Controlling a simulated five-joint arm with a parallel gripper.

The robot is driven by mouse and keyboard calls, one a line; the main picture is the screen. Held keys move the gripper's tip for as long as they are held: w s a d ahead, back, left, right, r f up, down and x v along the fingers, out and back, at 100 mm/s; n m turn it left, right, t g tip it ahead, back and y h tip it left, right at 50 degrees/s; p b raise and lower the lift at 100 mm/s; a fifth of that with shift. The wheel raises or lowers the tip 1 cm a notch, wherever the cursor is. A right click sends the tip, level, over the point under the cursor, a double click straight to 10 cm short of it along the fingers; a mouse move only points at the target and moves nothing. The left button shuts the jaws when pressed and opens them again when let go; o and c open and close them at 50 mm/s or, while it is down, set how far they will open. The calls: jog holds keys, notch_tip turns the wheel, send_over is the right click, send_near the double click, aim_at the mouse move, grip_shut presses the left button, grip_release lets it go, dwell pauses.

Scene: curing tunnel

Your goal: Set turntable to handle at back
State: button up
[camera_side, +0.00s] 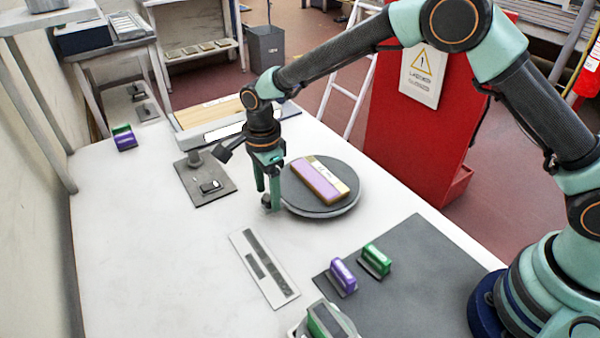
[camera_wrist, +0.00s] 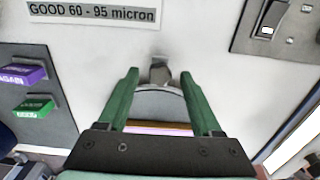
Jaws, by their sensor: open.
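The turntable (camera_side: 340,207) is a round grey disc on the white table, and its rim shows in the wrist view (camera_wrist: 160,101). A lilac-and-tan block (camera_side: 319,180) lies on it. A small grey knob, seemingly the turntable's handle (camera_wrist: 160,71), stands at the rim; in the side view it is at the disc's left edge, partly behind the fingers. My gripper (camera_side: 268,198) points down there. In the wrist view my gripper (camera_wrist: 159,76) is open, with the knob between its green fingertips and a gap on each side.
A switch plate (camera_side: 190,185) lies left of the turntable. A gauge strip (camera_side: 264,268) reading "GOOD 60 - 95 micron" lies in front. Purple (camera_side: 342,276) and green (camera_side: 376,260) stamps stand on a dark mat (camera_side: 425,270). The table's left part is mostly clear.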

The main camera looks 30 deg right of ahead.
notch_tip(320, 180, up, 12)
dwell(0.4)
jog(key=shift+d, duration=0.1)
jog(key=s+d+r+n+t, duration=0.1)
jog(key=s+d+r+n, duration=0.25)
jog(key=d+r, duration=0.2)
jog(key=s+d+r+n+t, duration=0.2)
jog(key=d+r+n, duration=0.25)
jog(key=d, duration=0.25)
jog(key=s+d+f+n+t, duration=0.1)
jog(key=s+d+n+t, duration=0.1)
jog(key=s+d+n, duration=0.7)
jog(key=s+n, duration=0.1)
jog(key=s, duration=0.2)
jog(key=shift+d+f+t, duration=0.15)
jog(key=shift+f+t, duration=0.05)
jog(key=shift+t, duration=0.1)
